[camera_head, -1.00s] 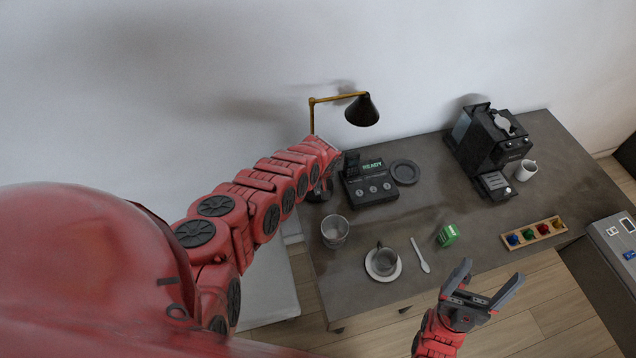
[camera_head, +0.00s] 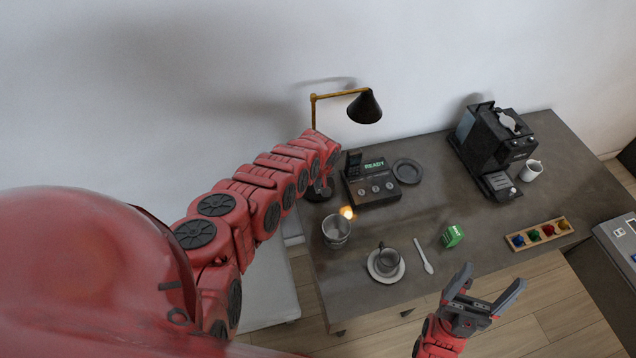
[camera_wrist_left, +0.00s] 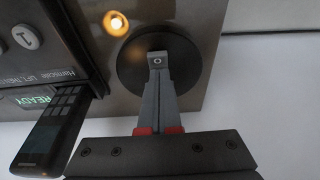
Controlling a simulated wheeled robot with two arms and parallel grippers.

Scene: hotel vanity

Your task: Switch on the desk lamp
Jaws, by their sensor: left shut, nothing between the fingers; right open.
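The desk lamp (camera_head: 365,107) has a black cone shade on a brass arm and stands at the desk's back left. Its round black base shows in the left wrist view (camera_wrist_left: 190,72). My left gripper (camera_wrist_left: 157,62) is shut and empty, its fingertips over the base; I cannot tell whether they touch it. In the head view my left arm hides these fingers and part of the base. A small warm glowing spot (camera_head: 348,212) shows by the metal cup, and beside the base in the wrist view (camera_wrist_left: 116,23). My right gripper (camera_head: 484,298) is open and empty at the desk's front.
A black device (camera_head: 371,185) reading "READY" stands right beside the lamp base. The metal cup (camera_head: 336,231), a cup on a saucer (camera_head: 386,265), a spoon (camera_head: 424,257) and a green box (camera_head: 452,236) are nearer the front. A coffee machine (camera_head: 492,145) stands back right.

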